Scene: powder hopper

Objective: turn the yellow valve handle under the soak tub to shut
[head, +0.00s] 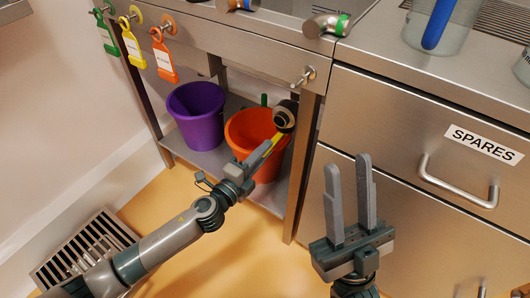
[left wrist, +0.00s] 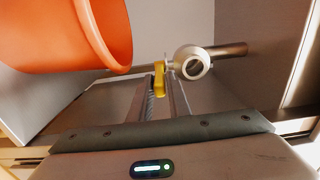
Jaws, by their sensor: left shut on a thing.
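The yellow valve handle (head: 277,138) is under the counter, at a round dark-mouthed pipe end (head: 284,117) in front of the orange bucket. My left gripper (head: 267,149) reaches in from the left and is shut on the handle. In the left wrist view the yellow handle (left wrist: 160,72) sits between the fingertips, just left of the pale pipe mouth (left wrist: 193,67). The gripper covers part of the handle, so its exact angle to the pipe is hard to tell. My right gripper (head: 348,164) is open and empty, fingers up, in front of the drawers.
An orange bucket (head: 244,128) stands close beside the valve on the lower shelf, with a purple bucket (head: 196,116) to its left. A cabinet leg and drawers with a bar handle (head: 457,187) stand to the right. Coloured tags hang at upper left. A floor grate (head: 84,250) lies lower left.

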